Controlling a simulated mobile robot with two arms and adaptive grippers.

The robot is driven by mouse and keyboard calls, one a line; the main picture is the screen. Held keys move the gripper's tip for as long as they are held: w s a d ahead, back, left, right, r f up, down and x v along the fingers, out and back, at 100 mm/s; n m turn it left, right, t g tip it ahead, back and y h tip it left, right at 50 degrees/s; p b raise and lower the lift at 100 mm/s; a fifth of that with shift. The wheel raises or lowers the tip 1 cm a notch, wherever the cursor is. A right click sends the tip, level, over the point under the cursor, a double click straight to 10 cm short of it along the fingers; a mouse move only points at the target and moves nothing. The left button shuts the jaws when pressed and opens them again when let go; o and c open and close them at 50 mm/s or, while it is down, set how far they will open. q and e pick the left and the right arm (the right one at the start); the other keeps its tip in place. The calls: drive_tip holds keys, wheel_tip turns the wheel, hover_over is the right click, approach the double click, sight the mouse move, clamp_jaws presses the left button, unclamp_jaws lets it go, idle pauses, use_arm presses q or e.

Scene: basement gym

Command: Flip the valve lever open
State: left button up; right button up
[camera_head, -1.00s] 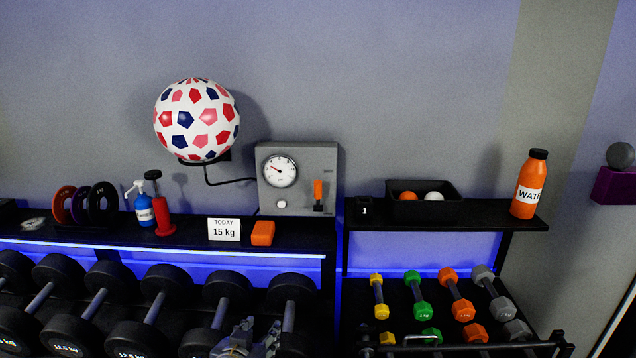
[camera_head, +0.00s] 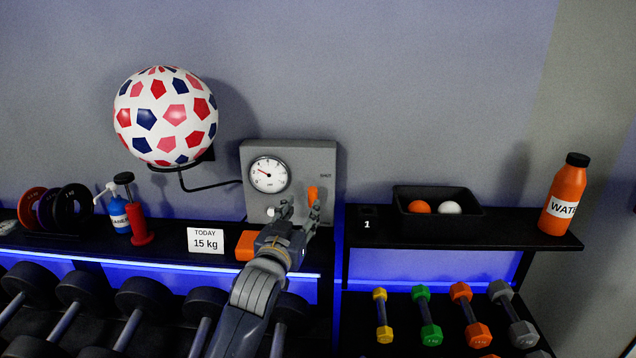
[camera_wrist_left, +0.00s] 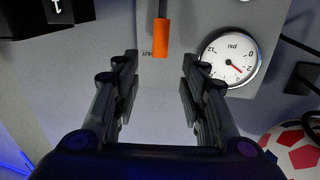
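The valve lever has an orange handle (camera_head: 312,194) on the front of a grey panel box (camera_head: 322,160) with a round gauge (camera_head: 269,174). My left gripper (camera_head: 298,207) is just in front of the box's lower part, by the lever. It is open and empty. In the left wrist view the orange handle (camera_wrist_left: 160,38) shows beyond the fingertips, between the two spread fingers (camera_wrist_left: 158,68), with a gap to each. The gauge (camera_wrist_left: 229,57) is to its right there. The lower part of the lever is hidden by the gripper in the head view. My right gripper is not in view.
A ball (camera_head: 165,116) rests on a wall bracket left of the box. A black tray (camera_head: 438,224) and an orange bottle (camera_head: 564,196) are on the right shelf.

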sight(311, 192)
use_arm(q)
drive_tip(key=w, duration=0.1)
drive_tip(key=w+p, duration=0.1)
drive_tip(key=w+r, duration=0.1)
drive_tip(key=shift+w+d+p, duration=0.3)
drive_tip(key=shift+d, duration=0.1)
drive_tip(key=w, duration=0.2)
drive_tip(key=shift+w+d+f+p, duration=0.2)
drive_tip(key=shift+w+d+p, duration=0.1)
drive_tip(key=shift+w, duration=0.1)
drive_tip(key=shift+w+d+p, duration=0.15)
drive_tip(key=shift+w+p, duration=0.15)
drive_tip(key=shift+w, duration=1.15)
drive_tip(key=shift+w+d+f, duration=0.1)
drive_tip(key=shift+w, duration=0.15)
drive_tip(key=c, duration=0.8)
clamp_jaws()
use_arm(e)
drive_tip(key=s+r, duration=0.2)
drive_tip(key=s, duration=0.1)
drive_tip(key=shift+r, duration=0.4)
